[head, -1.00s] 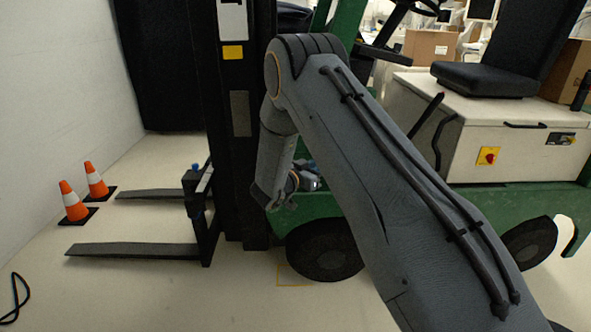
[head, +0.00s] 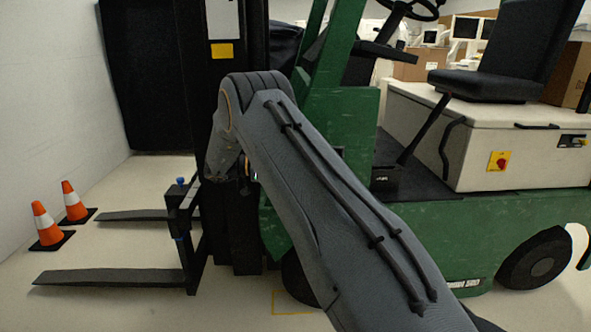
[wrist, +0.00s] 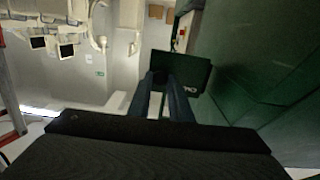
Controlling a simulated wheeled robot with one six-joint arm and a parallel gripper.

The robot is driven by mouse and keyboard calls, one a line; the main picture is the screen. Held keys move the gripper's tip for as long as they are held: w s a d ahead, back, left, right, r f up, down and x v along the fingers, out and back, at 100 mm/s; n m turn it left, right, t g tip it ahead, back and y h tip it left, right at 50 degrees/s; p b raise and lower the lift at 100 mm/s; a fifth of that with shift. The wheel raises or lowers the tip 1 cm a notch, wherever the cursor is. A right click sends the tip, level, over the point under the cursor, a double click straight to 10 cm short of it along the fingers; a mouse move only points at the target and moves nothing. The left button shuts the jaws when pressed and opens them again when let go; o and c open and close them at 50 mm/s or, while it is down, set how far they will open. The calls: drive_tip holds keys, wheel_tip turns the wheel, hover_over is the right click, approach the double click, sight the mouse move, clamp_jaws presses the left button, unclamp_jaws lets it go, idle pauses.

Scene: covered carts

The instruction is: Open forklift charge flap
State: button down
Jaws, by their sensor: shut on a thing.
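The forklift (head: 440,235) stands side-on with a green body, a black mast on the left and a black seat. In the wrist view a dark green flap (wrist: 190,63) with a small white label stands out from a green panel of the forklift (wrist: 245,65). My gripper (wrist: 165,77) shows as two dark blue fingers reaching to the flap's left part, shut on it. The exact contact at the fingertips is too dark to see clearly. In the head view my forearm hides the gripper and the flap.
Two orange cones (head: 75,200) (head: 46,222) stand by the left wall, near the forks (head: 110,278). A cream battery box (head: 455,140) with a red switch sits under the seat. Pale floor is open in front. Monitors (wrist: 66,50) and equipment stand behind.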

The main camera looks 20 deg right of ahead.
drive_tip(key=shift+w+a+r+m+g+b, duration=0.15)
drive_tip(key=shift+w+m+g+b, duration=0.15)
drive_tip(key=shift+w+m+g, duration=0.15)
drive_tip(key=c, duration=1.6)
unclamp_jaws()
drive_tip(key=shift+a, duration=0.1)
drive_tip(key=shift+c, duration=0.2)
drive_tip(key=shift+a, duration=0.1)
